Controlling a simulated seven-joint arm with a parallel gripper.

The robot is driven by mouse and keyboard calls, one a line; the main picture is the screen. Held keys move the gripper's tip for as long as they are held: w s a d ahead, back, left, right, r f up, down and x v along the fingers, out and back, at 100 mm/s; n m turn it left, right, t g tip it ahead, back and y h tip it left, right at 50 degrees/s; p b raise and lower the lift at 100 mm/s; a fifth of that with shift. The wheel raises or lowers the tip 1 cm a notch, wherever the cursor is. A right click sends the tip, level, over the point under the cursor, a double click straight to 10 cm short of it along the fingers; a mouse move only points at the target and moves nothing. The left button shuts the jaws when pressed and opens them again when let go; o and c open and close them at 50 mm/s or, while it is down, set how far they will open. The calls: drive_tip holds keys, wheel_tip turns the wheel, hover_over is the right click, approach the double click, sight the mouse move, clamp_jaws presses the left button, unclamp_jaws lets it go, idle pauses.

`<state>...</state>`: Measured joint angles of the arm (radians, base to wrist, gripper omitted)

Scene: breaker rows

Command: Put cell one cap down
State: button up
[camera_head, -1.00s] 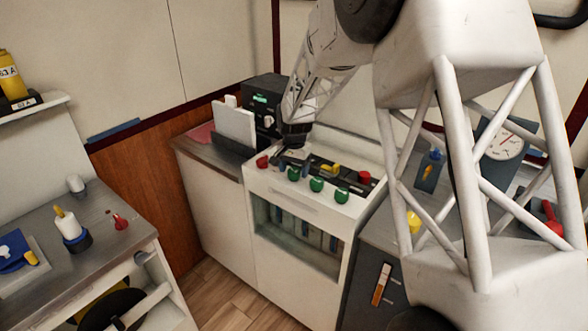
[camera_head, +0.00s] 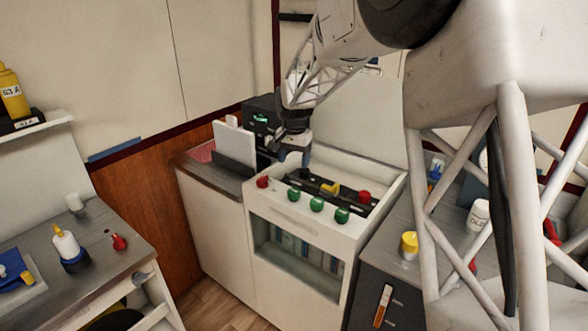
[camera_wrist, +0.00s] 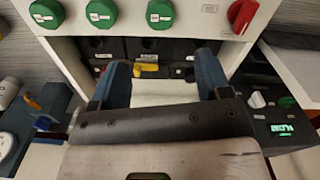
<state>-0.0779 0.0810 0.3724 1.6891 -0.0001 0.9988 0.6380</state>
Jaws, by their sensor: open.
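My gripper (camera_head: 296,155) is open and empty, above the back left of the white cabinet (camera_head: 290,226). In the wrist view its blue fingers (camera_wrist: 162,82) are spread, with nothing held between them. A dark row of blocks (camera_head: 316,186) lies in the cabinet top, with a yellow lever (camera_head: 330,188) on it; the lever also shows just beyond the fingers in the wrist view (camera_wrist: 148,68). Three green knobs (camera_head: 317,203) and a red knob (camera_head: 263,182) line the front edge. I cannot tell which part is the cell one cap; the labels are too small to read.
A second red knob (camera_head: 364,197) sits at the row's right end. A black unit with a green display (camera_head: 260,119) and a white upright panel (camera_head: 234,139) stand to the left. A dark cabinet with a yellow cap (camera_head: 409,243) on it stands to the right.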

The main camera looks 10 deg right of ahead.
drive_tip(key=shift+r, duration=0.5)
idle(0.4)
drive_tip(key=s+d+r+n, duration=0.1)
drive_tip(key=s+r, duration=0.2)
drive_tip(key=s, duration=0.4)
drive_tip(key=s+d+r+n+t, duration=0.1)
drive_tip(key=s+d+r, duration=0.15)
drive_tip(key=s, duration=0.55)
drive_tip(key=s+d+r+n, duration=0.1)
drive_tip(key=s+r, duration=0.3)
drive_tip(key=s, duration=0.3)
drive_tip(key=s+d+f+n, duration=0.1)
drive_tip(key=s, duration=1.1)
drive_tip(key=s+d+f+n+t, duration=0.1)
drive_tip(key=s+f+n, duration=0.1)
drive_tip(key=s, duration=1.1)
drive_tip(key=shift+s+f+t, duration=0.15)
drive_tip(key=shift+f+t, duration=0.1)
drive_tip(key=shift+t, duration=0.05)
